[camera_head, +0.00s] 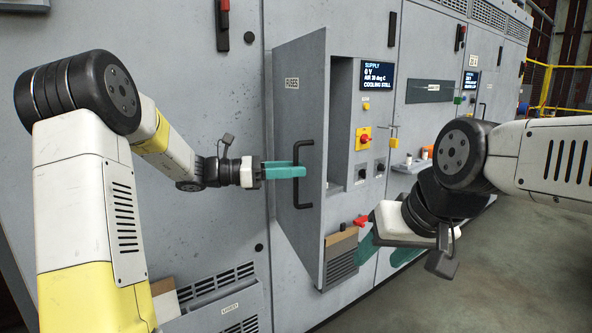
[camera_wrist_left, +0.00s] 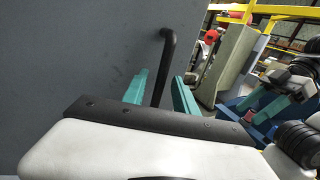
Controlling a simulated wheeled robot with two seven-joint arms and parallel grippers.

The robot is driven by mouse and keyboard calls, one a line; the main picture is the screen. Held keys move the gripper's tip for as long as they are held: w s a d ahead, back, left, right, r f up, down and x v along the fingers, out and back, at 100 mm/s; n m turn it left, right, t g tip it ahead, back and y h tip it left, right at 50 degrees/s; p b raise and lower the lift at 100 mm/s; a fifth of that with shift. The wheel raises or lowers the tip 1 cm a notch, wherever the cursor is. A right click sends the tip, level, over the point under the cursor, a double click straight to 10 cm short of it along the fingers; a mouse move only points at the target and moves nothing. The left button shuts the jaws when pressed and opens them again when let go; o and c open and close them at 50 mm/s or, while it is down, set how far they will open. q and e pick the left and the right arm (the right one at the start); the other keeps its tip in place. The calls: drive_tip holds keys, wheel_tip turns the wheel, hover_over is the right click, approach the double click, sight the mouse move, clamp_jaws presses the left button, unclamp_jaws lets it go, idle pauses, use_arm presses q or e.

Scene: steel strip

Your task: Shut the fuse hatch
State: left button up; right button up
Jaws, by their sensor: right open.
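The fuse hatch (camera_head: 300,88) is a grey door labelled FUSES, standing open at an angle from the cabinet. Its black bar handle (camera_head: 297,150) is upright on the door's outer face. My left gripper (camera_head: 303,171) is at the handle, its teal fingers level. In the left wrist view the handle (camera_wrist_left: 168,52) stands between the two spread fingers (camera_wrist_left: 160,92), with a gap visible on each side. My right gripper (camera_head: 386,250) is open and empty, low in front of the cabinet to the right of the hatch, partly hidden by its own palm.
Behind the hatch is an open recess (camera_head: 340,120). Right of it are a supply display (camera_head: 379,76), a red knob on a yellow plate (camera_head: 363,139) and small switches. A red-handled part (camera_head: 360,221) sits below. Clear floor (camera_head: 500,270) lies at the right.

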use_arm(q)
drive_tip(key=shift+d, duration=0.45)
clamp_jaws()
drive_tip(key=shift+w, duration=0.1)
idle(1.0)
